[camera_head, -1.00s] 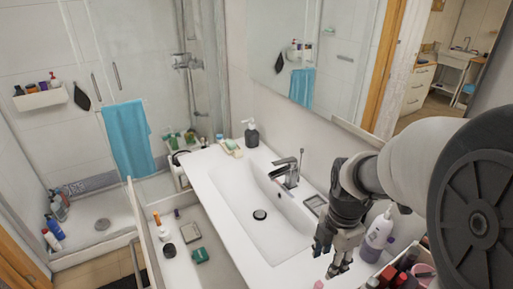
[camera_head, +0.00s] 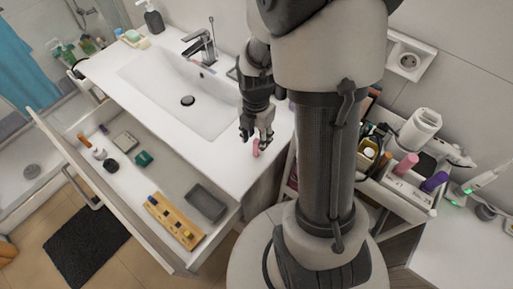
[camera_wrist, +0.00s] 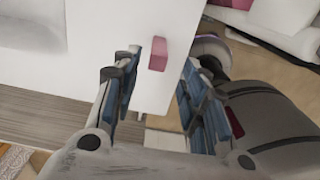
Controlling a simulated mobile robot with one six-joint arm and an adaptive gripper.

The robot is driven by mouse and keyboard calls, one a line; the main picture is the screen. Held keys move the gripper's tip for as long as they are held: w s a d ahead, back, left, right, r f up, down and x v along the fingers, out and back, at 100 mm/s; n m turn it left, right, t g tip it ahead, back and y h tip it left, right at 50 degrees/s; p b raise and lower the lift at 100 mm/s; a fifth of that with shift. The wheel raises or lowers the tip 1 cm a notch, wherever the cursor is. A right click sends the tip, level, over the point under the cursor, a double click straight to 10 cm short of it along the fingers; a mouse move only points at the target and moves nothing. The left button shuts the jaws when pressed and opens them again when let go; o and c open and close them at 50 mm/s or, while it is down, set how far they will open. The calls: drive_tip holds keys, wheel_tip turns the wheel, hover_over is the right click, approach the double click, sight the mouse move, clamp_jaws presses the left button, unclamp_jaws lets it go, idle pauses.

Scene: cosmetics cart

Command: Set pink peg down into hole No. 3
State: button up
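The pink peg (camera_head: 256,147) stands near the front right corner of the white sink counter. It also shows as a pink block (camera_wrist: 158,53) in the wrist view, between and ahead of my fingers. My gripper (camera_head: 257,136) is just above the peg, fingers pointing down. In the wrist view my gripper (camera_wrist: 157,72) is open, with a gap visible on both sides of the peg. A wooden holder (camera_head: 174,221) lies in the open drawer, with small coloured pieces on it. Its hole numbers are too small to read.
The open drawer (camera_head: 62,135) also holds a dark grey tray (camera_head: 206,203), a green box (camera_head: 144,158) and small bottles. The sink basin (camera_head: 165,85) and faucet (camera_head: 199,43) are left of my gripper. A crowded cosmetics cart (camera_head: 398,190) stands at the right.

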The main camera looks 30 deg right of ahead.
sight(257, 140)
drive_tip(key=f, duration=0.1)
drive_tip(key=f+b, duration=0.1)
drive_tip(key=f, duration=0.3)
drive_tip(key=shift+w+d+b, duration=0.3)
drive_tip(key=shift+w+b, duration=0.05)
drive_tip(key=shift+b, duration=0.05)
drive_tip(key=shift+c, duration=0.2)
clamp_jaws()
